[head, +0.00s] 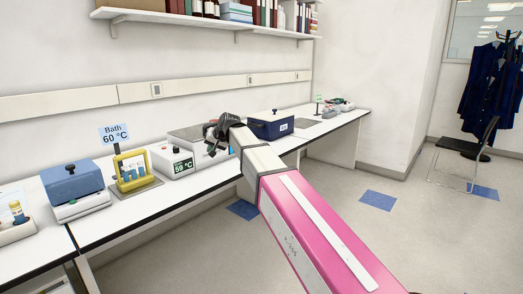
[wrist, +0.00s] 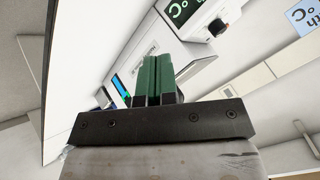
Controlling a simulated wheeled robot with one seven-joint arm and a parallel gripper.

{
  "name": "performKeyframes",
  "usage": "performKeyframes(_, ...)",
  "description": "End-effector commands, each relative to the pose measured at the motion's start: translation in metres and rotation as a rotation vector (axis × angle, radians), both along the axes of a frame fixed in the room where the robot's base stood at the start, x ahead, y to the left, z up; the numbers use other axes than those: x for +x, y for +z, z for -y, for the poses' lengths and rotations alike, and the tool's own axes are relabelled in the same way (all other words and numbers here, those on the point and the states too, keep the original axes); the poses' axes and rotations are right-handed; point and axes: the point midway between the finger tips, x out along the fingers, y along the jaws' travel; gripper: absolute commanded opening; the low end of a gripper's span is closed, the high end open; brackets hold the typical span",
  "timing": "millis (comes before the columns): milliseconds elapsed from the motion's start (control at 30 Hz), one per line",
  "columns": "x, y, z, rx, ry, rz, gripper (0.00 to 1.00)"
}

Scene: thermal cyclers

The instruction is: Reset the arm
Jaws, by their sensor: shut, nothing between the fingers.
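My gripper (wrist: 154,88) shows in the wrist view with its two green fingers side by side, shut and empty. In the head view my pink and grey arm reaches from the lower right toward the bench, and its dark end (head: 222,130) is above the bench in front of a grey machine (head: 195,140). The fingertips are hard to make out in the head view. In the wrist view a white device with a dark display (wrist: 197,12) is beyond the fingers at the top, apart from them.
The white bench (head: 205,180) runs along the wall. On it stand a blue-lidded cycler (head: 75,185), a yellow tube rack (head: 131,168), a 59 °C bath unit (head: 172,160) and a dark blue box (head: 271,127). A chair (head: 465,160) is at the right. Open floor lies between.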

Motion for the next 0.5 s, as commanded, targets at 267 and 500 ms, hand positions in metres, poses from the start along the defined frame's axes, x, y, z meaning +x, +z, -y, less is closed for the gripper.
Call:
performKeyframes(267,-0.008,-0.057,0.054,-0.075,-0.032,-0.038,0.00)
performKeyframes(500,-0.034,-0.140,0.137,-0.189,-0.075,-0.109,0.00)
